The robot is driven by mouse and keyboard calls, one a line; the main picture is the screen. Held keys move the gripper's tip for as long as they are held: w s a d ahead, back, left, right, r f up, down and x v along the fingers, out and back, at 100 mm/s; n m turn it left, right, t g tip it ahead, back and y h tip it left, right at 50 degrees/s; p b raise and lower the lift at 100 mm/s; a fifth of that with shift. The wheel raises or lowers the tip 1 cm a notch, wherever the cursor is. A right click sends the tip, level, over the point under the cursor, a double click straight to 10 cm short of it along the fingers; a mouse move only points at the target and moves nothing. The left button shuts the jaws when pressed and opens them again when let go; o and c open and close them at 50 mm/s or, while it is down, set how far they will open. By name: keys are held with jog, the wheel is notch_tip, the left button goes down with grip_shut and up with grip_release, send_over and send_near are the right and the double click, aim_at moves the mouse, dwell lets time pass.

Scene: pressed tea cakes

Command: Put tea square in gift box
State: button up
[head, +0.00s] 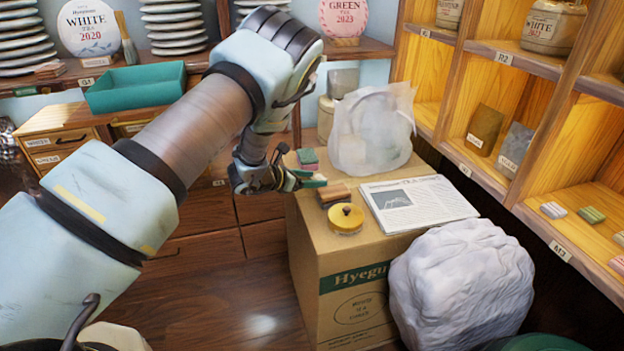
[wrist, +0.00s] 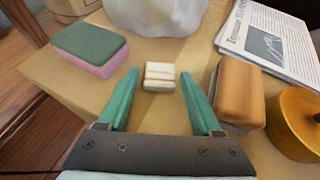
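A small cream tea square (wrist: 160,77) with pale bands lies on the cardboard carton top in the wrist view. My gripper (wrist: 159,86) is open, with one teal finger to each side of the square's near end. The square appears just ahead of or between the fingertips, and I cannot tell whether they touch it. In the head view my gripper (head: 302,180) is low over the carton's left part, and I cannot make out the square there. A teal open-topped box (head: 135,88) stands on the counter at upper left; I cannot tell whether it is the gift box.
A green-and-pink sponge (wrist: 90,49) lies left of the fingers, a brown block (wrist: 237,92) right. A yellow round item (head: 346,219), a newspaper (head: 440,203) and a translucent bag (head: 368,135) share the carton (head: 318,270). A white lumpy sack (head: 460,285) and shelves (head: 545,225) stand right.

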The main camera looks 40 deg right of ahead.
jog(key=shift+o, duration=0.7)
